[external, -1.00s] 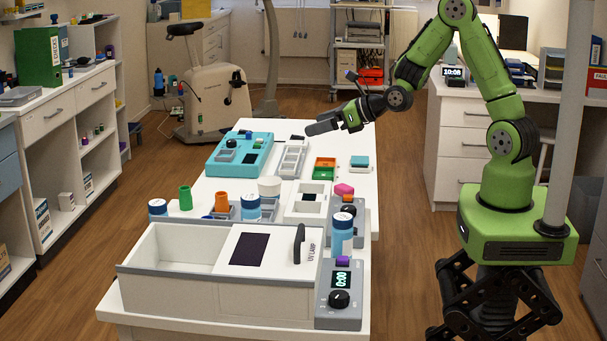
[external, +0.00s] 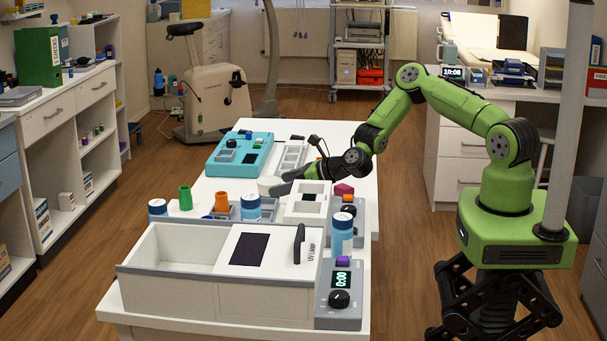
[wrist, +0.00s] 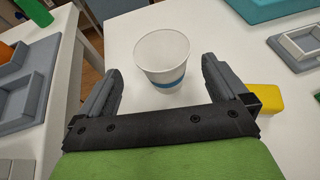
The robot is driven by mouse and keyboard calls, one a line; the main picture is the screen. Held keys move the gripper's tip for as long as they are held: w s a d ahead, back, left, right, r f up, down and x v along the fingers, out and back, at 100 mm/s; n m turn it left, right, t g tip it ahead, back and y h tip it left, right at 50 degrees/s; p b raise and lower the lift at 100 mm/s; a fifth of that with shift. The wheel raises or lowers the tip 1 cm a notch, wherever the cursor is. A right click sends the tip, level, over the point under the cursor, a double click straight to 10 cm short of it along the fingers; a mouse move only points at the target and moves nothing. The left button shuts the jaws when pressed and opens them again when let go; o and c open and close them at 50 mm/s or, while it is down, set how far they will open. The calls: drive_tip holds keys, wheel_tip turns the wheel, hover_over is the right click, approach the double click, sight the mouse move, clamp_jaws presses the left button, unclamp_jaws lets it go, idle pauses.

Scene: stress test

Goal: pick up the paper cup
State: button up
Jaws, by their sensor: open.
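The paper cup (wrist: 162,58) is white with a blue band and stands upright on the white table in the wrist view. It is ahead of and roughly midway between the fingers of my gripper (wrist: 158,85), which is open and empty. In the external view the cup (external: 268,186) is partly hidden behind my gripper (external: 283,186), which is low over the table at its right side. I cannot tell whether a finger touches the cup.
A yellow block (wrist: 264,98) lies right of my gripper in the wrist view. Grey trays (wrist: 22,88) are at left. In the external view, a teal case (external: 240,153) is behind the cup, and a white UV lamp box (external: 215,265) is in front.

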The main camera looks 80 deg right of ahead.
drive_tip(key=b+x, duration=0.1)
drive_tip(key=x, duration=0.4)
drive_tip(key=shift+w+d+f, duration=0.1)
drive_tip(key=shift+d+f, duration=0.1)
drive_tip(key=shift+r, duration=0.1)
drive_tip(key=shift+c, duration=0.3)
drive_tip(key=c, duration=0.9)
